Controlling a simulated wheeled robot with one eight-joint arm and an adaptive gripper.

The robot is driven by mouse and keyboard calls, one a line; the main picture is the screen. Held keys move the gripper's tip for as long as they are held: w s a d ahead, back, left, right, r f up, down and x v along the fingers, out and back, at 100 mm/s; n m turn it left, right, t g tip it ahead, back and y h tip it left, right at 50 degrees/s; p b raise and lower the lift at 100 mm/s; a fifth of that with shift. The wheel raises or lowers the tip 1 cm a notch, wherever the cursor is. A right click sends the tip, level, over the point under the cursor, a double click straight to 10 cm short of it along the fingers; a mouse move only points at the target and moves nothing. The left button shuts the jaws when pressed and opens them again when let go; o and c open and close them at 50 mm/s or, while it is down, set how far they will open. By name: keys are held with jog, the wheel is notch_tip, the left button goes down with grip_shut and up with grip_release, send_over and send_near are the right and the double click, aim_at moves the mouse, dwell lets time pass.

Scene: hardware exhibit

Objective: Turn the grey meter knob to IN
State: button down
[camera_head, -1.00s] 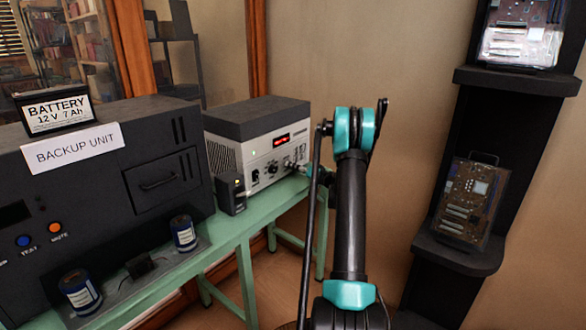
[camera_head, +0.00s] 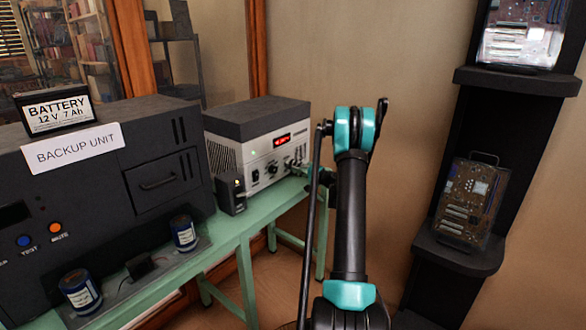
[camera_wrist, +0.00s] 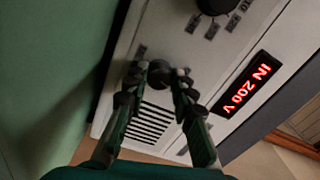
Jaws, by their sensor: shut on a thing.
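The meter is a white-fronted box with a dark top (camera_head: 255,118) on the green bench. Its red display (camera_head: 282,139) reads "IN 200 V" in the wrist view (camera_wrist: 246,85). In the head view my arm hides most of the gripper.
Another dark knob (camera_wrist: 212,4) with small labels sits on the same panel. A small black device (camera_head: 230,194) stands in front of the meter. The backup unit (camera_head: 100,180) is at the left with a battery (camera_head: 55,108) on top. A dark shelf (camera_head: 460,250) stands at the right.

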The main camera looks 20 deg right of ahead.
jog(key=shift+m, duration=0.5)
jog(key=c, duration=1.3)
grip_release()
jog(key=shift+o, duration=0.2)
jog(key=v, duration=1.2)
